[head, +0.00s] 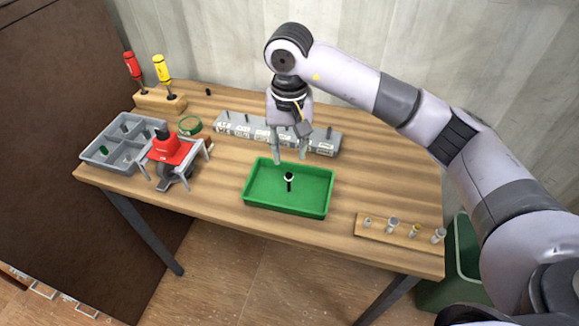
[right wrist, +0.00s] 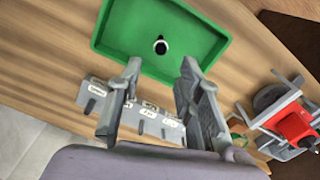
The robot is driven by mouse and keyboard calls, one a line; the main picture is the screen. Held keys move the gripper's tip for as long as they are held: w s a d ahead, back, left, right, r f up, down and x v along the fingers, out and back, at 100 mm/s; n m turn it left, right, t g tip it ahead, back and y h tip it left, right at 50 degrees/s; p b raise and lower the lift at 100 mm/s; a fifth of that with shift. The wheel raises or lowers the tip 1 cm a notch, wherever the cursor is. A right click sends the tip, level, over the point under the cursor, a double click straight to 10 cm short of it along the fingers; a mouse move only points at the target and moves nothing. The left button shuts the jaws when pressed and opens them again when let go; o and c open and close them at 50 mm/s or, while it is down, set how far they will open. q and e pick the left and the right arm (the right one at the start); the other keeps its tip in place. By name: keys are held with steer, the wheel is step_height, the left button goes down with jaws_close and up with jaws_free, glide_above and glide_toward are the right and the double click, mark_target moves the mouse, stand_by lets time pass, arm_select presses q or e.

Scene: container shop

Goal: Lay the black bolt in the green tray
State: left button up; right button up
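The green tray (head: 262,203) lies on the wooden table near its front middle, and it also shows in the right wrist view (right wrist: 108,40). The black bolt (head: 289,184) is inside the tray near its middle, with a pale ring at its top. It shows end-on as a small dark shape in the right wrist view (right wrist: 160,47). Whether it stands or lies is hard to tell. My right gripper (head: 290,158) is open and empty, above the tray's back edge and apart from the bolt; its two spread fingers show in the right wrist view (right wrist: 160,66). My left gripper is out of view.
A grey labelled rack (head: 325,139) stands behind the tray. A red device on a grey frame (head: 170,150) and a grey compartment bin (head: 100,155) are at left. A wooden strip with several small pieces (head: 385,230) lies at right. Screwdrivers stand in a block (head: 160,102) at the back left.

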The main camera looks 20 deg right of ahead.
step_height(320, 180, up, 5)
steer(key=shift+r+b, duration=0.2)
steer(key=shift+b, duration=0.35)
